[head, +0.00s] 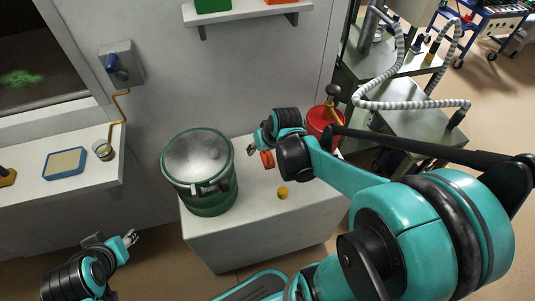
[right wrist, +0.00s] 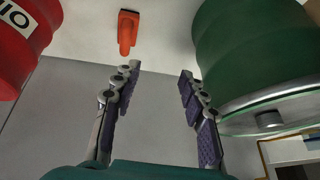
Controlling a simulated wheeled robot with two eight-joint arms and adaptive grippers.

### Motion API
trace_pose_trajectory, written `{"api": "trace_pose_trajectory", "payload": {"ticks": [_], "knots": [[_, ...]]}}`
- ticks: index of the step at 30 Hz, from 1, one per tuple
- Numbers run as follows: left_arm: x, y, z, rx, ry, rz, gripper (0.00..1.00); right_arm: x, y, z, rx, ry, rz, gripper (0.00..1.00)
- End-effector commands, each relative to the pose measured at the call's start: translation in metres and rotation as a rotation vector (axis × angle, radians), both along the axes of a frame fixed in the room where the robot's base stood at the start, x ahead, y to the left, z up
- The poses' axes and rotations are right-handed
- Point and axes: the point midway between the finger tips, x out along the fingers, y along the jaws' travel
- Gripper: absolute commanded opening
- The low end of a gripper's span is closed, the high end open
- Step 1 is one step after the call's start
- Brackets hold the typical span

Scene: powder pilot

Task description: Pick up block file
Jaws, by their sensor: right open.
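A small orange tool (right wrist: 128,32) with a broad end and a narrower end lies on the pale bench top; I take it for the block file, though its shape is not fully clear. It also shows in the head view (head: 267,159), partly hidden by my right arm. My right gripper (right wrist: 160,76) is open and empty, its fingers apart, with the orange tool beyond the left fingertip and not touching. In the head view the right gripper (head: 252,150) is beside the tool. My left gripper (head: 130,238) hangs at lower left, away from the bench; its jaw gap is too small to judge.
A green drum (head: 205,195) with a metal lid stands close left of the right gripper. A red container (head: 321,122) stands behind. A small yellow cylinder (head: 282,192) sits on the bench (head: 250,235).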

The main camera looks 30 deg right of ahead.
Motion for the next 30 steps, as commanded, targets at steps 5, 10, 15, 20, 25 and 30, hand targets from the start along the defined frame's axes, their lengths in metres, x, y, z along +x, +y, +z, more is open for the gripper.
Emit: {"api": "trace_pose_trajectory", "payload": {"ticks": [5, 10, 15, 20, 25, 30], "knots": [[0.0, 0.0, 0.013, 0.0, 0.0, 0.0, 0.4, 0.029, -0.043, -0.036, 0.054, 0.035, -0.047, 0.43], [0.0, 0.0, 0.018, 0.0, 0.0, 0.0, 0.4, 0.039, -0.066, -0.064, 0.087, 0.05, -0.066, 0.43], [0.0, 0.0, 0.016, 0.0, 0.0, 0.0, 0.4, 0.043, -0.073, -0.081, 0.098, 0.055, -0.071, 0.43], [0.0, 0.0, 0.007, 0.0, 0.0, 0.0, 0.4, 0.051, -0.071, -0.099, 0.099, 0.055, -0.07, 0.43], [0.0, 0.0, -0.002, 0.0, 0.0, 0.0, 0.4, 0.056, -0.07, -0.114, 0.099, 0.055, -0.07, 0.43], [0.0, 0.0, -0.019, 0.0, 0.0, 0.0, 0.4, 0.066, -0.069, -0.14, 0.098, 0.055, -0.071, 0.43]]}}
